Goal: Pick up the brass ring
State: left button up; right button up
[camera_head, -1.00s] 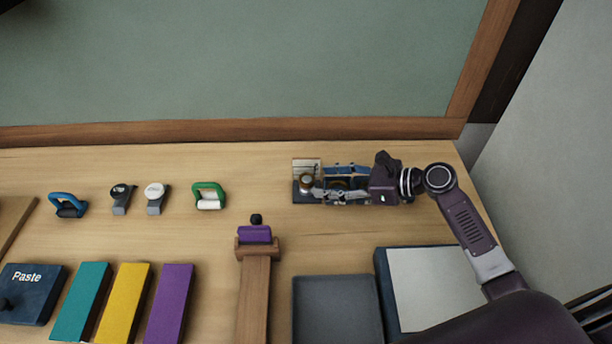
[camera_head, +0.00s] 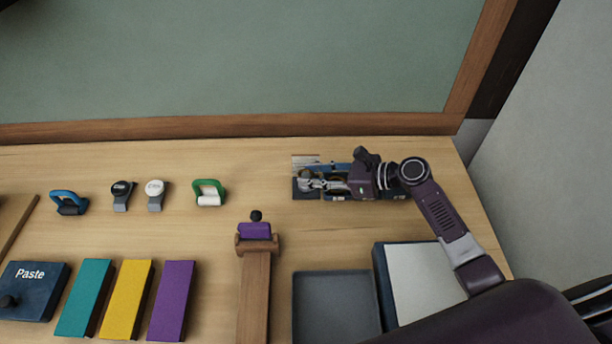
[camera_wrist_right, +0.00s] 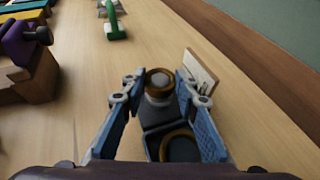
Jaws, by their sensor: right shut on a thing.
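A brass ring (camera_wrist_right: 160,75) sits around a grey round post between the fingertips of my right gripper (camera_wrist_right: 159,80) in the right wrist view. The blue-padded fingers stand on both sides of it, and the gripper is shut on it. In the head view my right gripper (camera_head: 308,181) reaches leftward over a dark base (camera_head: 300,194) and mostly hides the ring. A second brass-coloured ring (camera_wrist_right: 178,138) lies nearer the wrist, around a dark round recess, between the fingers' rear parts. My left gripper is not in view.
A pale upright plate (camera_wrist_right: 201,72) stands close by the right finger. A wooden stand with a purple block (camera_head: 255,231), a grey tray (camera_head: 336,308) and a white-topped box (camera_head: 432,285) lie nearer.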

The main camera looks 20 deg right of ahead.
notch_tip(320, 180, up, 20)
jog(key=b, duration=0.1)
jog(key=s+f+b, duration=0.1)
jog(key=s+f, duration=0.2)
jog(key=s, duration=0.5)
jog(key=s+f+b, duration=0.1)
jog(key=s+f, duration=0.2)
jog(key=s, duration=0.6)
jog(key=shift+s+f+g+b, duration=0.25)
jog(key=shift+f+g+b, duration=0.05)
jog(key=shift+f+b, duration=0.1)
